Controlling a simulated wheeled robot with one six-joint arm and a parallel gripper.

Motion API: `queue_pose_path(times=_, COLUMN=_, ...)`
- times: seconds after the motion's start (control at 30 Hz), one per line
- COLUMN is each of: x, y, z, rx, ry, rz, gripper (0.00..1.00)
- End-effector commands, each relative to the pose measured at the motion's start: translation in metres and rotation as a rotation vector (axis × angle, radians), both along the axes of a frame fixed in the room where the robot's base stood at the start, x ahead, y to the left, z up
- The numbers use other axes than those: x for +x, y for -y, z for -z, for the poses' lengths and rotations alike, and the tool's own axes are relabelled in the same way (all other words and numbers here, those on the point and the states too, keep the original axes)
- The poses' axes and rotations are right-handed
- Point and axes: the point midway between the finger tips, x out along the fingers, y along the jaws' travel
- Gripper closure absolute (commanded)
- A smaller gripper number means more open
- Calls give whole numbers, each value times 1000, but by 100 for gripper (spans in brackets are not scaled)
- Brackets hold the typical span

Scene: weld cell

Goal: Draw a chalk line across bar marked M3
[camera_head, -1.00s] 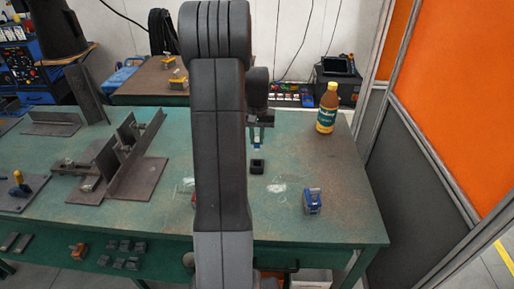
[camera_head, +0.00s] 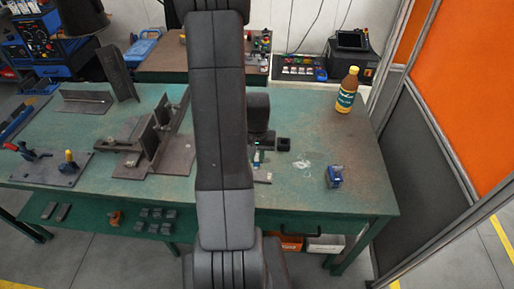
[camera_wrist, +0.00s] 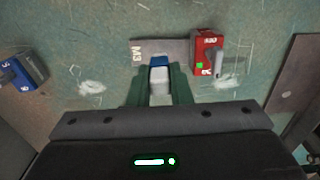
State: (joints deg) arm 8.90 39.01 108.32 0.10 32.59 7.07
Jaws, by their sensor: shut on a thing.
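The bar marked M3 (camera_wrist: 146,47) is a flat dark grey piece on the green table. Its label reads at its left end in the wrist view. My gripper (camera_wrist: 160,88) is shut on a chalk (camera_wrist: 160,79), white with a blue part at the far end, which overlaps the bar's near edge. I cannot tell whether the chalk touches the bar. In the head view my gripper (camera_head: 257,158) is low over the table, partly behind my arm, and a small part of the bar (camera_head: 262,177) shows beside the arm.
A red block (camera_wrist: 207,52) stands at the bar's right end in the wrist view. Steel angle pieces (camera_head: 160,140) stand left of my arm.

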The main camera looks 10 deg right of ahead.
Motion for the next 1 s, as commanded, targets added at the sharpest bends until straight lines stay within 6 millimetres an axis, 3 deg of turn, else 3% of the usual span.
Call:
queue_pose_path(times=0.6, x=0, y=0, z=63, rx=1, ry=-2, rz=0, gripper=100)
queue_pose_path(times=1.0, x=0, y=0, z=70, rx=0, ry=0, rz=0, gripper=100)
